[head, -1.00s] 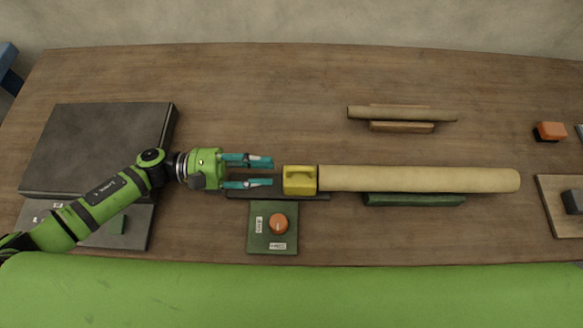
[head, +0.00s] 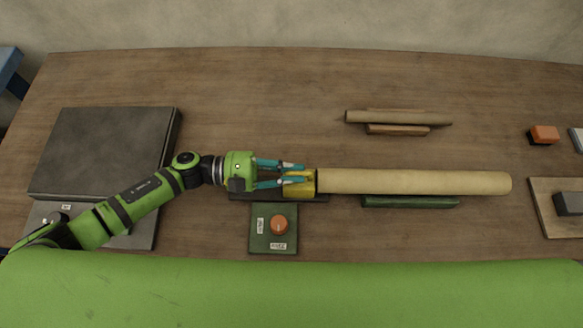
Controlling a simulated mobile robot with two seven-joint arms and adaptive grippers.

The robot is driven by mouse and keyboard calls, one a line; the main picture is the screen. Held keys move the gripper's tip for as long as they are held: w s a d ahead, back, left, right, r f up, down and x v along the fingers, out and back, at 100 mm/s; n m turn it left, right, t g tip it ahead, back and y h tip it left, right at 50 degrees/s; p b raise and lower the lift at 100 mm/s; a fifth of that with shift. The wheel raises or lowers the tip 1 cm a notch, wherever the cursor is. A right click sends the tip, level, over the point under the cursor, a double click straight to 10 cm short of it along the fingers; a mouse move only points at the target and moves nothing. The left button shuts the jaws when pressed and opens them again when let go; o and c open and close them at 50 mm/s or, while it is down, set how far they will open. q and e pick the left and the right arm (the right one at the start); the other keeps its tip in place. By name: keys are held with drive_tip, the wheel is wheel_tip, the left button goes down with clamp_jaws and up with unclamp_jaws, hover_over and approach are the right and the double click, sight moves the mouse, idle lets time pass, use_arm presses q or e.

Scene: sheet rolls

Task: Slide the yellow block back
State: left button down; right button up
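The yellow block (head: 307,189) sits on a dark flat strip (head: 240,196), against the left end of a long beige roll (head: 415,181). My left gripper (head: 302,174) reaches in from the left, with its teal fingertips over the upper part of the block. The fingers are closer together at the tips than at the base. They cover part of the block's top, and I cannot tell whether they grip it. My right gripper is not in view.
A green panel with an orange knob (head: 279,225) lies just below the strip. A dark green bar (head: 410,202) lies under the roll. A smaller roll (head: 395,117) rests on wood behind. A dark grey slab (head: 100,150) is at left.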

use_arm(q)
drive_tip(key=shift+a+f+b, duration=0.1)
drive_tip(key=shift+a+b, duration=0.25)
drive_tip(key=a+b, duration=0.6)
drive_tip(key=a, duration=0.5)
drive_tip(key=shift+s, duration=0.1)
drive_tip(key=shift+a+r, duration=0.1)
drive_tip(key=shift+r, duration=0.15)
drive_tip(key=c, duration=1.3)
unclamp_jaws()
drive_tip(key=shift+s+a, duration=0.15)
drive_tip(key=shift+a, duration=0.1)
drive_tip(key=shift+d, duration=0.1)
